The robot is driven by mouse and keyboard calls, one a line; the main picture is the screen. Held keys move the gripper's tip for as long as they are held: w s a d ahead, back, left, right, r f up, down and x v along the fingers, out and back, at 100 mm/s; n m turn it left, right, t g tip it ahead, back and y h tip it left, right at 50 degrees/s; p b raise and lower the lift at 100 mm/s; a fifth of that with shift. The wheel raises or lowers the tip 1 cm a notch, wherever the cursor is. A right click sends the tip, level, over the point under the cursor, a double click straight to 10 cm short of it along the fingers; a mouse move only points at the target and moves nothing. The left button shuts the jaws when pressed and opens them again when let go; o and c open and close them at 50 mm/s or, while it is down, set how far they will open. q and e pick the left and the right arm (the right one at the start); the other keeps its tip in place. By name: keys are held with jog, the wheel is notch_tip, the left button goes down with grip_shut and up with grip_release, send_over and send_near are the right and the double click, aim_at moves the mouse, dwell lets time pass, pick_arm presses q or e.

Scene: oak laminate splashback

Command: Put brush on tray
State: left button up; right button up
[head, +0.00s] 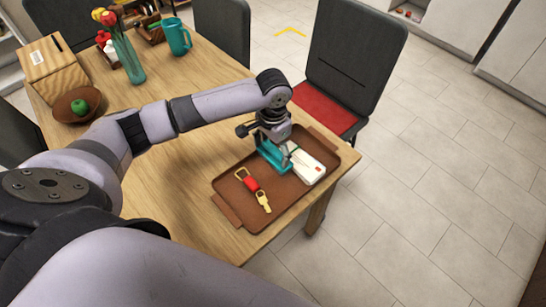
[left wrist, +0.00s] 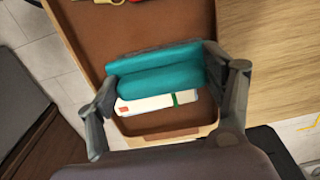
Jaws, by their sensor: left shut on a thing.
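The brush is a teal block-like thing (head: 272,158), also in the left wrist view (left wrist: 158,78). The brown tray (head: 289,196) lies near the right corner of the wooden table; its floor shows in the left wrist view (left wrist: 150,30). My left gripper (head: 273,141) points down over the tray and is shut on the brush, one finger at each end. The brush is over the tray's floor, low down; I cannot tell whether it touches it. My right gripper is not in view.
On the tray, a white box (head: 308,170) lies close beside the brush, and a red and yellow key fob (head: 253,185) lies to its left. A bowl with a green apple (head: 79,106), a vase of flowers (head: 128,58) and a teal mug (head: 177,38) stand farther back.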

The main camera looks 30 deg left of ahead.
aim_at(273, 156)
pick_arm(q)
jog(key=shift+f, duration=2.25)
jog(key=o, duration=1.1)
jog(key=shift+f, duration=0.1)
notch_tip(273, 156, up, 12)
jog(key=shift+r, duration=0.15)
jog(key=shift+d, duration=0.1)
